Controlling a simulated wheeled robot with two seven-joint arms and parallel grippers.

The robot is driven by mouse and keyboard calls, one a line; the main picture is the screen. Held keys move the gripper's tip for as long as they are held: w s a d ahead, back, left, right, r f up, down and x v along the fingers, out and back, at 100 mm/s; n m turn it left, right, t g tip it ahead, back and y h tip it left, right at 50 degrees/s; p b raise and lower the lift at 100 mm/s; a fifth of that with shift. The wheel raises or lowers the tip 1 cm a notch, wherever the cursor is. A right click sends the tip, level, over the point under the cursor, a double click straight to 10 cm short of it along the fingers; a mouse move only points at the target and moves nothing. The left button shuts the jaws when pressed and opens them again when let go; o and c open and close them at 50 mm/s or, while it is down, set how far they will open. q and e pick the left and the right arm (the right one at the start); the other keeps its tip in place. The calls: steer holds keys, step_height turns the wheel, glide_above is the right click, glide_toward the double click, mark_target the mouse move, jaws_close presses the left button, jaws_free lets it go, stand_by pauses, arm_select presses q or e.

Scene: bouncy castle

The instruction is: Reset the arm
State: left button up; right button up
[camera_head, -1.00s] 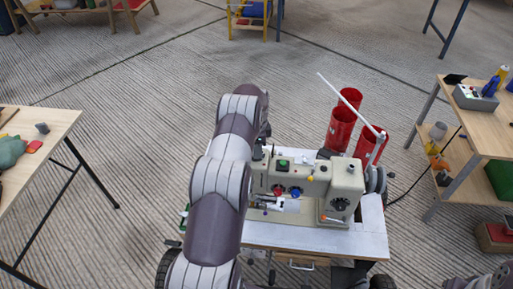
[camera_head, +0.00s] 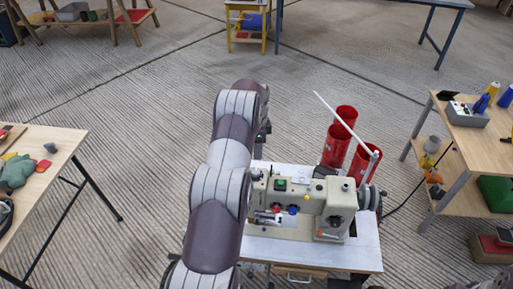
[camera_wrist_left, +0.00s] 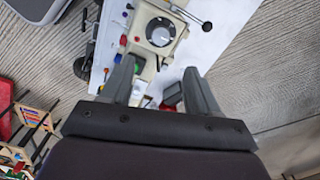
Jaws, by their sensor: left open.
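My left arm rises from the bottom of the head view, left of the sewing machine (camera_head: 315,206), and bends over at the top. Its gripper is mostly hidden behind the arm's end in that view. In the left wrist view my left gripper (camera_wrist_left: 160,82) is open, with its two fingers apart and nothing held between them. The beige sewing machine with its dial (camera_wrist_left: 160,32) shows beyond the fingertips.
The machine stands on a white-topped table (camera_head: 350,258); red cylinders (camera_head: 338,145) stand behind it. A wooden table (camera_head: 40,180) is at the left, and a shelved table (camera_head: 470,145) at the right. Open floor (camera_head: 130,130) lies between them.

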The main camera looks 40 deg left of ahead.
arm_select(q)
steer(key=shift+r, duration=0.3)
stand_by(0.4)
steer(key=s+d+r+n, duration=0.4)
steer(key=s+d+r, duration=0.2)
steer(key=s+d, duration=0.6)
steer(key=s+d+r+n+t, duration=0.1)
steer(key=s+d+r+n, duration=0.4)
steer(key=s+d, duration=0.7)
steer(key=shift+d+r, duration=0.7)
steer(key=shift+d, duration=0.5)
steer(key=shift+s, duration=0.15)
